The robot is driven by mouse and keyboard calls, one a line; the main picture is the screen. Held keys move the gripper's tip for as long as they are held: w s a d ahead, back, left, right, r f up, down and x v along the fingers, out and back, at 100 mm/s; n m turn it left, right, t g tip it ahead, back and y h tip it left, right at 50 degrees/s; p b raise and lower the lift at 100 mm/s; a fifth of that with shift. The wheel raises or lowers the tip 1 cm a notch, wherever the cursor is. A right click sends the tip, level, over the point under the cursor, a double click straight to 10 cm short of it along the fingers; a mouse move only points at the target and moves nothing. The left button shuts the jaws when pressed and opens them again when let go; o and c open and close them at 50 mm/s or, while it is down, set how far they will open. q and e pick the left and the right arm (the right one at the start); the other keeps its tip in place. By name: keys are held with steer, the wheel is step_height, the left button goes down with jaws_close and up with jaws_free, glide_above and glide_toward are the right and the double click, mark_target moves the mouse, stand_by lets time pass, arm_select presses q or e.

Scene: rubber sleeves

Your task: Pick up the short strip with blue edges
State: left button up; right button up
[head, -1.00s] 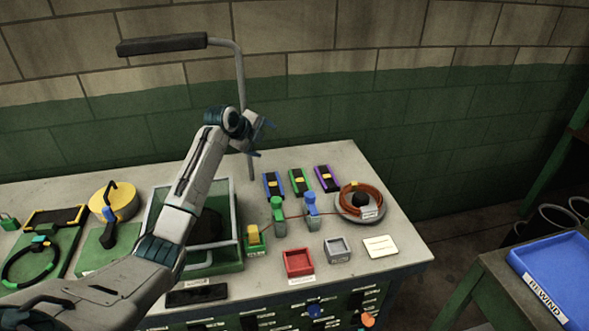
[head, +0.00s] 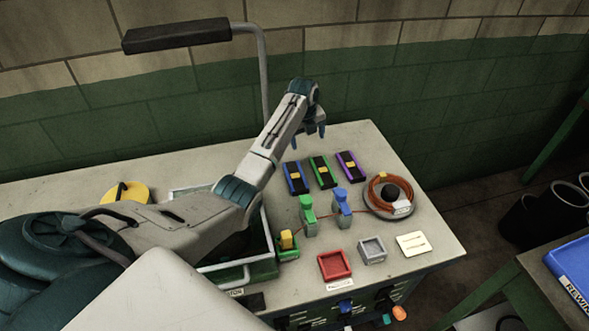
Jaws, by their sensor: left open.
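The short strip with blue edges (head: 296,179) lies on the bench top, black in the middle with a yellow patch. It is the leftmost of three similar strips. My left gripper (head: 309,138) is open and empty, its fingers pointing down. In the picture it is just above and behind the blue-edged strip, apart from it. My right gripper is not in view.
A green-edged strip (head: 322,172) and a purple-edged strip (head: 350,167) lie to the right. A green-topped tool (head: 308,213) and a blue-topped tool (head: 342,203) stand in front. An orange cable coil (head: 381,193) is further right. A grey post (head: 265,85) rises behind my arm.

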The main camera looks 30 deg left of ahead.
arm_select(q)
steer(key=m+g, duration=0.2)
glide_above(295, 177)
step_height(295, 177, down, 4)
steer(key=f+b, duration=0.2)
steer(key=f, duration=0.1)
steer(key=d+f+b, duration=0.1)
steer(key=f, duration=0.1)
steer(key=shift+w+f+b, duration=0.1)
steer(key=shift+w+b, duration=0.1)
steer(key=shift+b, duration=0.1)
steer(key=shift+a+f+b, duration=0.3)
steer(key=shift+f+b, duration=0.1)
steer(key=shift+f, duration=0.1)
steer(key=f+b, duration=0.4)
steer(key=b, duration=0.1)
steer(key=shift+a+f, duration=0.2)
steer(key=shift+f, duration=0.2)
steer(key=shift+r, duration=0.1)
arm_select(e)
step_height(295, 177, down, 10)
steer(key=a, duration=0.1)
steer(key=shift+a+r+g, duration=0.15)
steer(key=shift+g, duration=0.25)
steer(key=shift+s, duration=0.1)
arm_select(q)
steer(key=c, duration=1.1)
steer(key=shift+r, duration=0.1)
